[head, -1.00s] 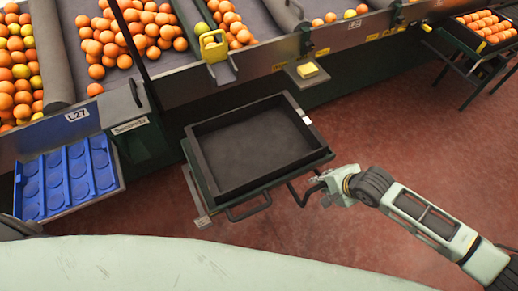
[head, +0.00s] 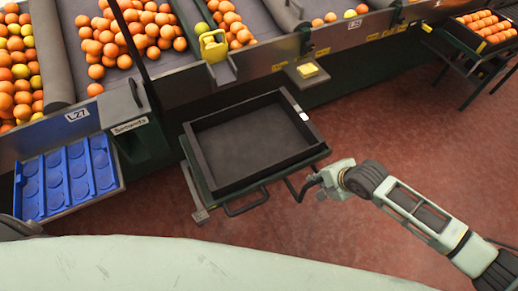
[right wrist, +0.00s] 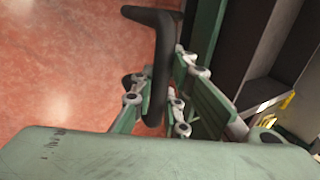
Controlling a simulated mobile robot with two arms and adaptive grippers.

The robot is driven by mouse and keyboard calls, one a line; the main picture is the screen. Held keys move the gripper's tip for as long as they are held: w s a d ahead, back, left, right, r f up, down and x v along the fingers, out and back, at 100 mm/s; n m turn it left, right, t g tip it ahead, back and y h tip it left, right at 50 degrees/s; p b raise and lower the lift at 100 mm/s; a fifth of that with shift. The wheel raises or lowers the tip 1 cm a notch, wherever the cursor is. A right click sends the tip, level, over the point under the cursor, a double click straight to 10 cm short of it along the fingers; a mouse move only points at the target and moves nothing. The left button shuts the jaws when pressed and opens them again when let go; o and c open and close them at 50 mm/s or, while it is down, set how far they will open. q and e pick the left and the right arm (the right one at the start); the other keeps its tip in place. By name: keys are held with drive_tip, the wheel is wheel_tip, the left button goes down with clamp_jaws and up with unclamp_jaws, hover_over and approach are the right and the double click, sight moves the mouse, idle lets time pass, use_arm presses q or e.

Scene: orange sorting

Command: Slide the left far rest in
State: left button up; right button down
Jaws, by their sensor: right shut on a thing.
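A dark green pull-out rest (head: 203,196) juts from the machine's side and carries an empty black tray (head: 205,157). A black loop handle (head: 246,209) is on its front edge. A bent black bar (head: 297,195) sticks out at its right front corner. My right gripper (head: 318,183) is at the end of this bar. In the right wrist view the black bar (right wrist: 160,70) passes between the fingers of my right gripper (right wrist: 160,102), which is shut on it. The rest's far side is hidden by the tray. My left gripper is out of view.
A blue tray with round hollows (head: 68,180) lies at the left. Oranges (head: 125,40) lie on the belts above. A small platform with a yellow block (head: 307,70) juts out behind the tray. The red floor (head: 400,130) to the right is clear.

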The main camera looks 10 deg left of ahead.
sight(305, 156)
drive_tip(key=shift+w+a+r+b, duration=0.1)
drive_tip(key=shift+w+a+b, duration=0.1)
drive_tip(key=shift+w+a, duration=0.8)
drive_tip(key=shift+w+a+b, duration=0.25)
drive_tip(key=shift+w+a, duration=0.5)
drive_tip(key=shift+w, duration=0.6)
drive_tip(key=shift+w+a+r+b, duration=0.1)
drive_tip(key=shift+w+a+b, duration=0.1)
drive_tip(key=shift+w+a, duration=0.8)
drive_tip(key=c, duration=2.2)
unclamp_jaws()
drive_tip(key=shift+w, duration=0.25)
drive_tip(key=o, duration=0.8)
drive_tip(key=shift+s+d+f, duration=0.1)
drive_tip(key=shift+f, duration=0.05)
drive_tip(key=shift+o, duration=0.2)
wheel_tip(305, 156, up, 7)
drive_tip(key=p, duration=0.8)
